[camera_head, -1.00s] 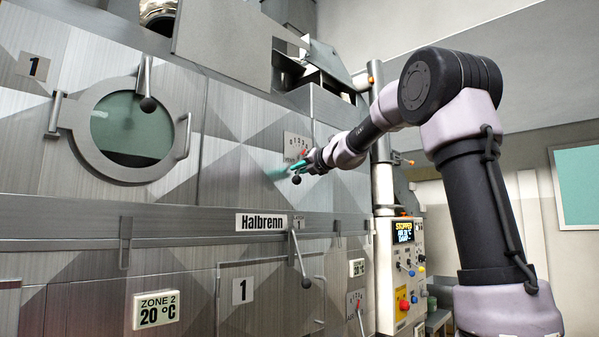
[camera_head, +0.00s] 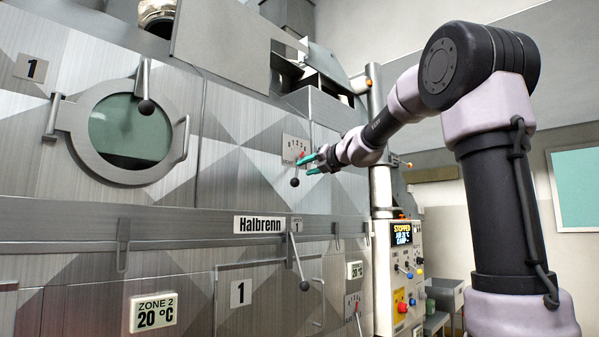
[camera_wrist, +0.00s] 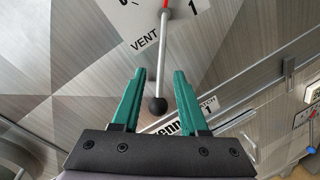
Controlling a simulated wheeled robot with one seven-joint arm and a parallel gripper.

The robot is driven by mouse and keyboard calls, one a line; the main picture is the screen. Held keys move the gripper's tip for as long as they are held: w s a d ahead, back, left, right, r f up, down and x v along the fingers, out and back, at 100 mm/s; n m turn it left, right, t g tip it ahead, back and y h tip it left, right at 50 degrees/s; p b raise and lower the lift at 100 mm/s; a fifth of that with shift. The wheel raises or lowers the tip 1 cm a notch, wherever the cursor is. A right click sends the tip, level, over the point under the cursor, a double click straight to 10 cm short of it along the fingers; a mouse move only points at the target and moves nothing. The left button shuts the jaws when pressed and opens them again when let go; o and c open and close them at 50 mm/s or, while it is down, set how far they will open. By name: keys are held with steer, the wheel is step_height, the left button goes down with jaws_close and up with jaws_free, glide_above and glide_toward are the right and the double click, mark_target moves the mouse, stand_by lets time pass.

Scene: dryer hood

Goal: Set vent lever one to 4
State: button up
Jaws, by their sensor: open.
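The vent lever hangs from a white scale plate (camera_head: 290,148) marked with numbers on the upper machine wall. In the wrist view it is a grey rod (camera_wrist: 163,60) ending in a black ball (camera_wrist: 158,106), pointing almost straight down from a red-marked pivot. The ball also shows in the head view (camera_head: 295,182). My gripper (camera_head: 304,166) is open, just right of the lever. In the wrist view its teal fingers (camera_wrist: 158,75) appear on either side of the rod and ball. I cannot tell whether they are at the lever's depth. Most of the scale is outside the wrist view.
A round glass door (camera_head: 130,128) is at the left. A latch lever (camera_head: 304,285) hangs below the Halbrenn sign (camera_head: 260,224). Another red-pointer scale (camera_head: 352,307) is lower right. A control panel (camera_head: 402,270) stands right of the wall. A ledge (camera_head: 170,228) runs below my gripper.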

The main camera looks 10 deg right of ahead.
steer(key=shift+v, duration=2.35)
steer(key=shift+f, duration=0.1)
steer(key=s+d+f+n+g+h, duration=0.2)
steer(key=s+f+n+g+h, duration=0.3)
steer(key=s+f+n, duration=2.4)
steer(key=s+n+g, duration=0.1)
steer(key=n+g, duration=0.2)
steer(key=n, duration=0.1)
steer(key=shift+s+f+n+h, duration=0.3)
steer(key=shift+s+n, duration=0.1)
